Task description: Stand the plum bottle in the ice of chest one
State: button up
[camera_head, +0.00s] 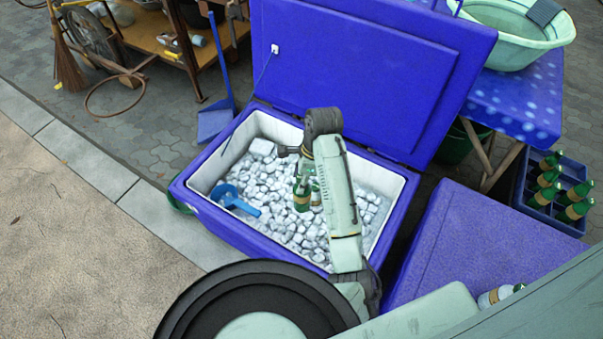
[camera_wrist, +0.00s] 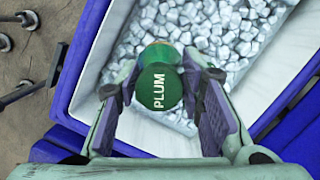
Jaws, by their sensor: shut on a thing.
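The open blue chest (camera_head: 230,240) holds pale ice (camera_head: 285,228), which the wrist view also shows (camera_wrist: 225,25). The plum bottle has a green top marked PLUM (camera_wrist: 158,90) in the wrist view. My gripper (camera_wrist: 163,76) is shut on it, one finger on each side. In the head view a green bottle with a tan label (camera_head: 302,198) stands roughly upright below my wrist, over the ice. Another bottle is close beside it, partly hidden by my arm. I cannot tell whether the held bottle's base touches the ice. No chest number is readable.
A blue scoop (camera_head: 236,201) lies on the ice at the left. The raised lid (camera_head: 365,65) stands behind the chest. A second, closed blue chest (camera_head: 455,235) is at the right. A crate (camera_head: 566,225) of green bottles stands beyond it. Ice around the bottles is clear.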

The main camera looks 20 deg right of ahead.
jog(key=shift+w+a+f, duration=0.2)
jog(key=shift+w+f, duration=0.05)
jog(key=shift+f, duration=0.5)
jog(key=shift+s+f, duration=0.2)
jog(key=shift+f, duration=0.7)
jog(key=shift+s+d+f, duration=0.1)
jog(key=shift+f, duration=1.2)
jog(key=shift+d+f, duration=0.1)
jog(key=shift+f, duration=1.15)
jog(key=x, duration=0.1)
jog(key=b+x, duration=0.1)
jog(key=x, duration=0.1)
jog(key=b+x, duration=0.1)
jog(key=shift+s+d+f, duration=0.15)
jog(key=shift+d+f, duration=0.15)
jog(key=shift+d, duration=0.1)
jog(key=b+x, duration=0.2)
jog(key=b, duration=0.1)
jog(key=shift+d+f, duration=0.1)
jog(key=shift+d, duration=0.05)
jog(key=d+b+x, duration=0.1)
jog(key=b+x, duration=0.1)
jog(key=x, duration=0.6)
jog(key=shift+s+d+f+b, duration=0.3)
jog(key=shift+f, duration=0.7)
jog(key=o, duration=1.2)
jog(key=shift+o, duration=0.4)
jog(key=shift+f, duration=0.1)
